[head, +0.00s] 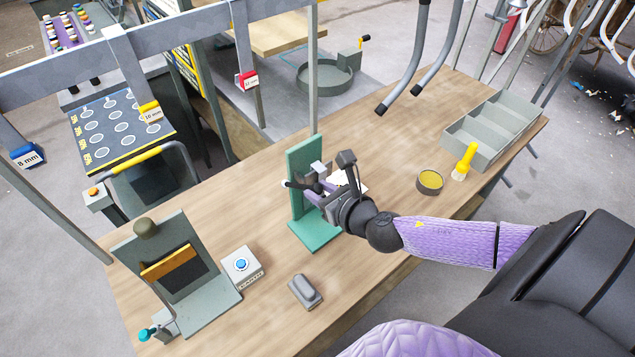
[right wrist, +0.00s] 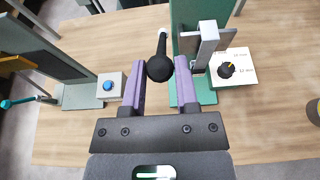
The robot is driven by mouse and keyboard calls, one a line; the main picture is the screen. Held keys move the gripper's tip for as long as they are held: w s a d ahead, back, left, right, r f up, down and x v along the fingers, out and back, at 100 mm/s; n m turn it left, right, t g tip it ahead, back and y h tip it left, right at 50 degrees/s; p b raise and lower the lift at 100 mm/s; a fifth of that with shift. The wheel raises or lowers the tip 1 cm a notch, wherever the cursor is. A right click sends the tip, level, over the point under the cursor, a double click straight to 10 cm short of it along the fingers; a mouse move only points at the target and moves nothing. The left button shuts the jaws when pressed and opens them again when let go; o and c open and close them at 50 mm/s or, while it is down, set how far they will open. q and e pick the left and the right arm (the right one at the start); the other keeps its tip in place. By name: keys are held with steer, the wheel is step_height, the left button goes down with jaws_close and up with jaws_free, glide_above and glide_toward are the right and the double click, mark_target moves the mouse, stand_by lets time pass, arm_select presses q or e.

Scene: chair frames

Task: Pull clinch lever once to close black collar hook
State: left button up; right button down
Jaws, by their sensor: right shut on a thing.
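A green upright stand (head: 298,165) on a green base (head: 313,236) stands in the middle of the wooden bench. My right gripper (head: 312,186) is at its front face. In the right wrist view the black ball knob of the clinch lever (right wrist: 160,68) sits between the purple fingers of my right gripper (right wrist: 160,78), which is shut on it. The lever's thin shaft runs up from the knob. A grey metal bracket (right wrist: 208,42) stands right of the fingers. I cannot make out the black collar hook for certain. My left gripper is not in view.
A white dial card (right wrist: 240,70) is beside the bracket. A box with a blue button (head: 241,264), a grey block (head: 304,291) and a grey fixture (head: 212,300) are on the left.

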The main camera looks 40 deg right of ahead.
steer(key=w+r+p, duration=0.2)
steer(key=r+p, duration=0.1)
steer(key=p, duration=0.1)
steer(key=shift+w+a+r+p, duration=0.1)
steer(key=shift+w+p, duration=0.2)
steer(key=shift+w, duration=0.25)
steer(key=shift+w+r+p, duration=0.65)
steer(key=shift+w+p, duration=0.05)
steer(key=shift+w, duration=0.15)
steer(key=shift+w+a, duration=0.1)
steer(key=shift+w, duration=0.25)
steer(key=shift+c, duration=1.4)
jaws_free()
steer(key=shift+s+f, duration=0.1)
